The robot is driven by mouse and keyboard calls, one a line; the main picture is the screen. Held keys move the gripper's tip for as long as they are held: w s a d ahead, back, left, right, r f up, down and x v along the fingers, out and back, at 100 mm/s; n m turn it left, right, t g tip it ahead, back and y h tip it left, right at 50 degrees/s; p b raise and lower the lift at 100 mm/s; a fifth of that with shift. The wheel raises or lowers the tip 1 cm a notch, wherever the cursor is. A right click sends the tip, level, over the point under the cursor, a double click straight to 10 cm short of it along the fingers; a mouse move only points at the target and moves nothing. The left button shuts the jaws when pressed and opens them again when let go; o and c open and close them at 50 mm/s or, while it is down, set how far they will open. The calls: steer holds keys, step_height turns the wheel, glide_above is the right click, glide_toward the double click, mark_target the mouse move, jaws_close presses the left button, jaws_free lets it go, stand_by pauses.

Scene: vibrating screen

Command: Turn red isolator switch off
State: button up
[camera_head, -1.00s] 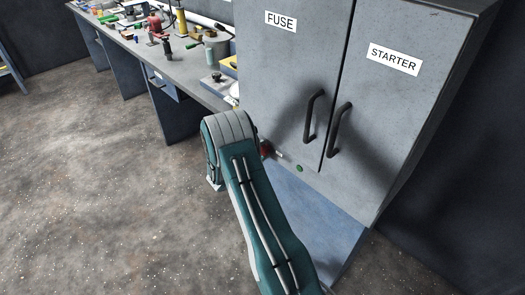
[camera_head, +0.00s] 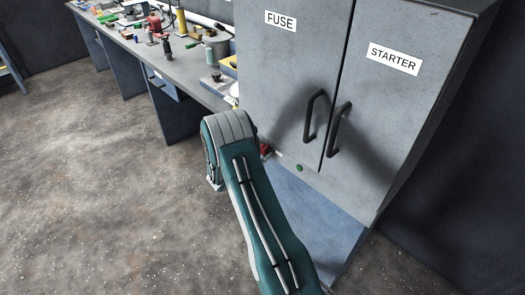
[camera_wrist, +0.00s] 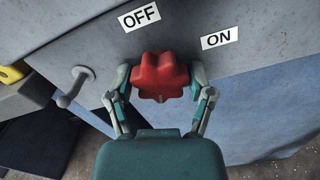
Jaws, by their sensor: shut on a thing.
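The red isolator switch (camera_wrist: 160,77) is a lobed red knob on the grey cabinet face, in the middle of the wrist view. An OFF label (camera_wrist: 139,17) is above it and slightly left, and an ON label (camera_wrist: 219,39) is to its upper right. My gripper (camera_wrist: 160,82) has one finger on each side of the knob and is shut on it. In the head view only a small part of the red switch (camera_head: 265,150) shows beside my arm, which hides my gripper there.
The grey cabinet (camera_head: 285,75) has FUSE and STARTER doors with two dark handles (camera_head: 313,115). A green button (camera_head: 299,167) sits low on it. A grey lever (camera_wrist: 75,87) is left of the switch. A cluttered workbench (camera_head: 185,65) stands at left; the floor is clear.

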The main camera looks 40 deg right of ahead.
steer(key=shift+f+n, duration=0.1)
steer(key=shift+n, duration=1.6)
steer(key=o, duration=1.1)
steer(key=shift+w+d, duration=0.1)
steer(key=a, duration=1.2)
steer(key=shift+s, duration=0.45)
